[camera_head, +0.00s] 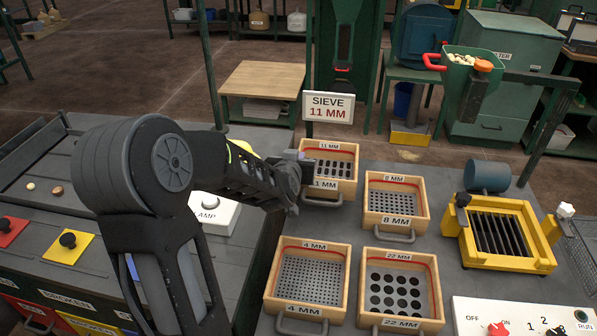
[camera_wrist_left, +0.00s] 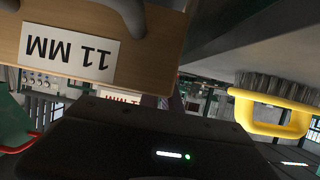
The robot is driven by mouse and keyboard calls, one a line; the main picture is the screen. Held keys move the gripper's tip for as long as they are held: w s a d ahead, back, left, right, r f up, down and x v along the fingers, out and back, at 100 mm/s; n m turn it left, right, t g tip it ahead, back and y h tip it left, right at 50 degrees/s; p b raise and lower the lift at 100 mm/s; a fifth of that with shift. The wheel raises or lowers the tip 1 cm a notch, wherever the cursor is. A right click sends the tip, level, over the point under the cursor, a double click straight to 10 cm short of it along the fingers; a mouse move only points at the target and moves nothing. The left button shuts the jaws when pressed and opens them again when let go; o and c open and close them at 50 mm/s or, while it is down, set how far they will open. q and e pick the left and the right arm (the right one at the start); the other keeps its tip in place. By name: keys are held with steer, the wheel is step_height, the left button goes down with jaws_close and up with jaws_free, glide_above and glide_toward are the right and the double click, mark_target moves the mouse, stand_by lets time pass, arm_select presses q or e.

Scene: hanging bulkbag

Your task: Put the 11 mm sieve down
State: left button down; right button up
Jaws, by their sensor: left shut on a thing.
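The 11 mm sieve (camera_head: 345,186) is a pale wooden box with a slotted bottom and a red line inside. In the head view it is at the back of the grey table, in front of the SIEVE 11 MM sign (camera_head: 328,107). My left gripper (camera_head: 304,190) is at its front left, shut on the sieve's grey handle; the arm partly hides that corner. In the left wrist view the sieve's labelled front (camera_wrist_left: 150,62) fills the top left, upside down. I cannot tell whether its base touches the table. My right gripper is out of view.
The 8 mm sieve (camera_head: 397,218) stands to the right, with the 4 mm (camera_head: 306,316) and 22 mm (camera_head: 406,322) sieves nearer. A yellow frame with dark bars (camera_head: 548,262) stands at right. A yellow-handled brush (camera_wrist_left: 270,130) shows in the wrist view.

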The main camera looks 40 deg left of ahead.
arm_select(q)
steer(key=shift+f+b, duration=0.35)
steer(key=shift+f, duration=1.5)
steer(key=shift+f+b, duration=0.6)
steer(key=shift+b, duration=0.05)
steer(key=c, duration=1.6)
jaws_free()
steer(key=shift+o, duration=0.2)
steer(key=shift+r, duration=0.1)
